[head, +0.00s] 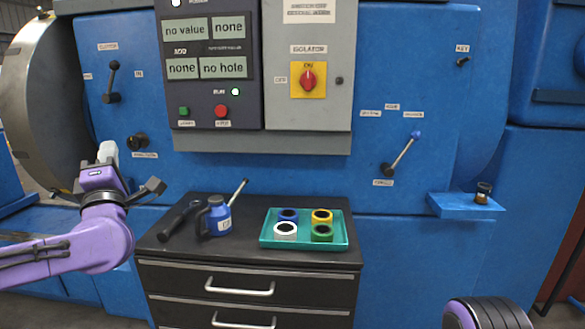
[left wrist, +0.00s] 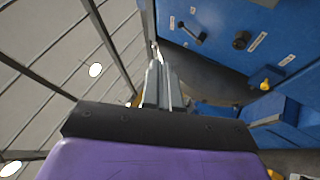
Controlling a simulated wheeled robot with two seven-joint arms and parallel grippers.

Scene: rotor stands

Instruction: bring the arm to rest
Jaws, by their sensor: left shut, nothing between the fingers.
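My left arm (head: 75,250) comes in from the left in the head view, its purple wrist bent upward. My left gripper (head: 108,150) points up and away in front of the blue machine, left of the black cabinet. Its pale fingers are together and hold nothing. In the left wrist view the fingers of the left gripper (left wrist: 157,50) lie side by side, pointing away, with machine levers beyond to the right. The gripper appears apart from everything around it. A dark and purple part of my right arm (head: 487,313) shows at the bottom right; its gripper is out of view.
A black drawer cabinet (head: 250,262) carries a teal tray (head: 262,242) with several coloured rings, a blue can (head: 217,217) and a dark tool (head: 178,220). The blue machine (head: 400,60) has levers and a control panel (head: 208,60). A small shelf (head: 462,207) juts out at right.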

